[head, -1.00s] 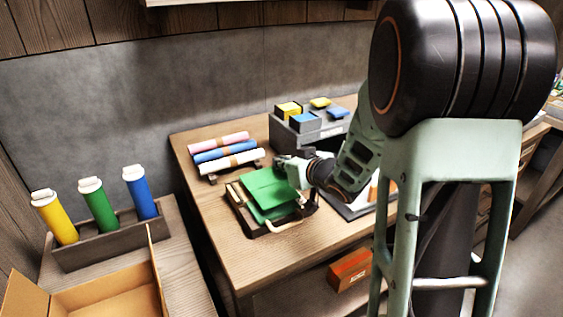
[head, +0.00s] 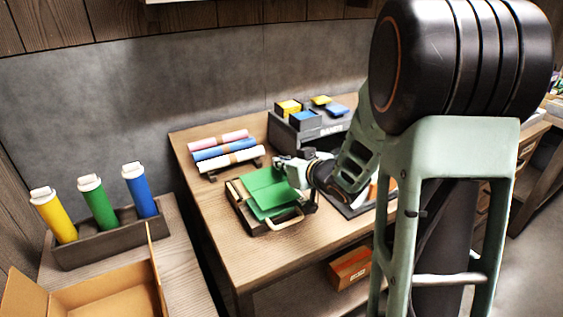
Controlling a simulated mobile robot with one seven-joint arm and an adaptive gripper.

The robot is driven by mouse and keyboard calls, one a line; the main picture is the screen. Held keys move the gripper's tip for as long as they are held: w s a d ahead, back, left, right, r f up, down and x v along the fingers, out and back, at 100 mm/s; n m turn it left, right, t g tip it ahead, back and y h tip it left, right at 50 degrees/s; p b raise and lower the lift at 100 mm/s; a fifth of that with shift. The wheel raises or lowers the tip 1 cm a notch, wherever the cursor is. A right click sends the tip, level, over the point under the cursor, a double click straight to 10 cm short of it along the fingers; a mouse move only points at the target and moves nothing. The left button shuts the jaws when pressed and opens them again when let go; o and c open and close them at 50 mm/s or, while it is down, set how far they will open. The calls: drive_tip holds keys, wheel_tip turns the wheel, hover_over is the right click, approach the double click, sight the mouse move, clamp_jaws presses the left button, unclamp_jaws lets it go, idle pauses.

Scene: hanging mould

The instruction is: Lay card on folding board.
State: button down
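A green card (head: 272,192) lies over the folding board (head: 242,212), a dark and wooden-edged frame on the table. The card shows a crease or step across it, and its front part looks slightly raised. A pale curved handle (head: 287,222) sticks out at the board's front edge. My gripper (head: 299,179) is at the card's right edge, low over the board. Its fingers are small and partly hidden, so I cannot tell whether they hold the card.
Pink, blue and white rolls (head: 225,150) lie on a rack behind the board. A grey bin holder (head: 310,130) with yellow and blue blocks stands at the back. A dark tray (head: 355,205) is partly hidden by my arm. The table's front left is clear.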

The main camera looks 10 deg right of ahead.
drive_tip(key=shift+f+b, duration=0.4)
drive_tip(key=shift+f, duration=0.2)
idle(1.0)
drive_tip(key=c, duration=2.1)
unclamp_jaws()
